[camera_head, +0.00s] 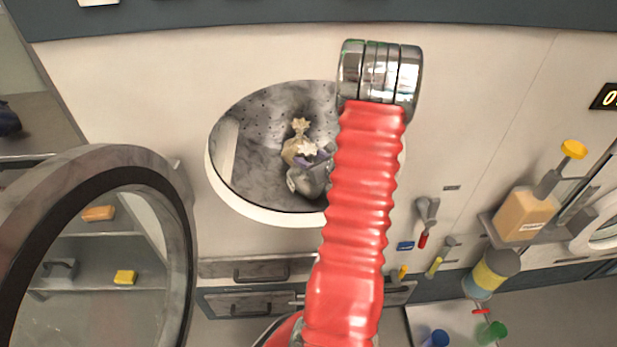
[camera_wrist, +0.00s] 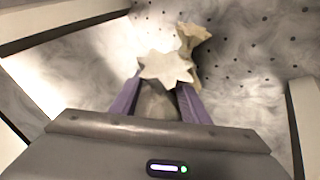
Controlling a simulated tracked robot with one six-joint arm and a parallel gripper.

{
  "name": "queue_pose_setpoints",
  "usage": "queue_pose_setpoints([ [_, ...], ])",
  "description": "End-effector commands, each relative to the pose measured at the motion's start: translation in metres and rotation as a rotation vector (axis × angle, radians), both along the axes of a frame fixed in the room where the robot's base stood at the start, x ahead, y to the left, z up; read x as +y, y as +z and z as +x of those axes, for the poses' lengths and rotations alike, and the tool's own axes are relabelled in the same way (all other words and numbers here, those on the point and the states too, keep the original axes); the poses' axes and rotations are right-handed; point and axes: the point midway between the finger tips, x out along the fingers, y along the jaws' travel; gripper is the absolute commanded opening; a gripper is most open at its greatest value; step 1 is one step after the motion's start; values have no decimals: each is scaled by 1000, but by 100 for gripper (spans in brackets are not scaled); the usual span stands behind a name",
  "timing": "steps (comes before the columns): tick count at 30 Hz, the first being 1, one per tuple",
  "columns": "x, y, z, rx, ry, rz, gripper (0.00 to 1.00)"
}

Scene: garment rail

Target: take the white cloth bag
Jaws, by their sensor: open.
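A white cloth bag with a star-shaped gathered top (camera_wrist: 165,67) is inside the drum, between my fingers in the wrist view. Its pale top also shows in the head view (camera_head: 307,148), partly behind my gripper. My gripper (camera_wrist: 158,90) has two purple fingers, one on each side of the bag below its top. The fingers are open; I cannot tell if they touch the cloth. In the head view my gripper (camera_head: 318,160) reaches into the drum, partly hidden by my red arm. A tan gathered piece (camera_wrist: 194,42) lies just behind the white top; it also shows in the head view (camera_head: 300,126).
The drum (camera_head: 262,115) is grey and perforated, with a white rim close around my gripper. Its round door (camera_head: 172,215) stands open at the left. A shelf with a tan bottle (camera_head: 525,215) is at the right. Drawers (camera_head: 255,270) lie below the drum.

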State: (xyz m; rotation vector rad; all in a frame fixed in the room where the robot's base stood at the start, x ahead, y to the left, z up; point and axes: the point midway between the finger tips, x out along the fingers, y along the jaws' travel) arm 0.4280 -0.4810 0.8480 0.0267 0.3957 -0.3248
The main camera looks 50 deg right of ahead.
Motion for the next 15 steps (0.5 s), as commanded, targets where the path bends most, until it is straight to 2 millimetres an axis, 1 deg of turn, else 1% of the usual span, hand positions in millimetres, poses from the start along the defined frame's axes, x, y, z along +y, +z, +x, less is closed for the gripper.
queue_pose_setpoints([
  [15, 0, 0, 0, 0, -1, 0, 41],
])
